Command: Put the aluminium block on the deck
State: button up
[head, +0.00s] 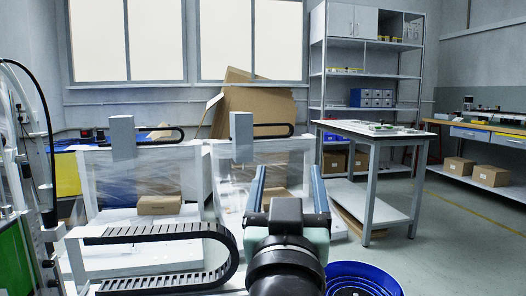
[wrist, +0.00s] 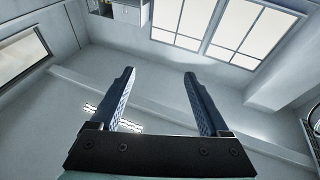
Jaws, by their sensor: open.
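My gripper (head: 287,170) is at the bottom middle of the head view, its two blue fingers spread and pointing up and away from the camera. I cannot pick out the aluminium block for certain in either view. A pale flat surface (head: 125,257) at the lower left, on the gantry machine, may be the deck; I cannot tell.
A black cable chain (head: 165,232) curves close left of my arm. A blue round bin (head: 362,280) stands at the lower right. A grey workbench (head: 350,131) with small items stands right of centre. Cartons (head: 491,175) sit under the right bench. Floor between the benches is clear.

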jog(key=s+a+r+t+y, duration=0.2)
jog(key=s+r+t, duration=0.4)
jog(key=s+r, duration=0.6)
jog(key=s+a, duration=0.1)
jog(key=s, duration=0.2)
jog(key=shift+s+a+r+n, duration=0.15)
jog(key=shift+s+r+n, duration=0.1)
jog(key=shift+n, duration=0.15)
jog(key=shift+r, duration=0.1)
